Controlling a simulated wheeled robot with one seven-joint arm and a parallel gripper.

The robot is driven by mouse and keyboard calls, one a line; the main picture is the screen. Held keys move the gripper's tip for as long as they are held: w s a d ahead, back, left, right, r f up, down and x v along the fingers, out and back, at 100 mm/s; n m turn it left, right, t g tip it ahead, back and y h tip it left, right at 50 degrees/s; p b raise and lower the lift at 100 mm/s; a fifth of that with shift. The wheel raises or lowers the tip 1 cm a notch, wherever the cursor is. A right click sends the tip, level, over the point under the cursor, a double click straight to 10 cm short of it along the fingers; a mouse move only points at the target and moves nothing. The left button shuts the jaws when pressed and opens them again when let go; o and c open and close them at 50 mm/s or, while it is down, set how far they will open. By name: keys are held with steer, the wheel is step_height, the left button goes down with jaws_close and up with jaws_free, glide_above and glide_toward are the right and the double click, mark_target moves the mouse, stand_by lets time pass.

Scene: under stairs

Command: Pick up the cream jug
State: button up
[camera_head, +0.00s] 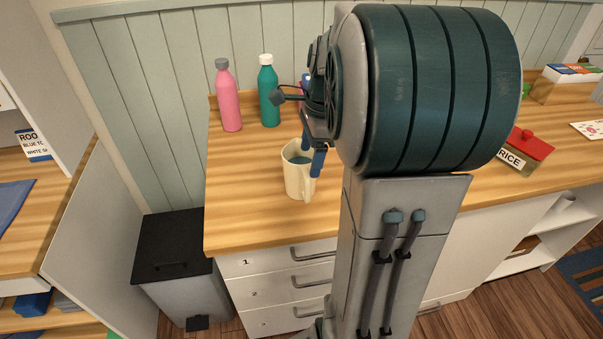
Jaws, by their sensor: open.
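The cream jug (297,180) stands upright on the wooden counter, left of my arm. Its open top faces up and its inside looks dark bluish. My gripper (312,160) is just above and at the right side of the jug, pointing down. Its blue-tipped fingers are open, one near the jug's far rim and one over the near right side. I cannot tell whether a finger touches the jug.
A pink bottle (229,98) and a green bottle (268,92) stand behind the jug, with a purple thing partly hidden by my arm. A red-lidded box marked RICE (520,152) is at right. The counter left of the jug is clear. A dark-lidded bin (172,245) stands below left.

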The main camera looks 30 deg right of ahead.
mark_target(308, 173)
steer(key=f, duration=0.3)
steer(key=a+f, duration=0.1)
steer(key=f, duration=0.1)
steer(key=shift+s+f, duration=0.15)
steer(key=shift+f, duration=0.15)
jaws_close()
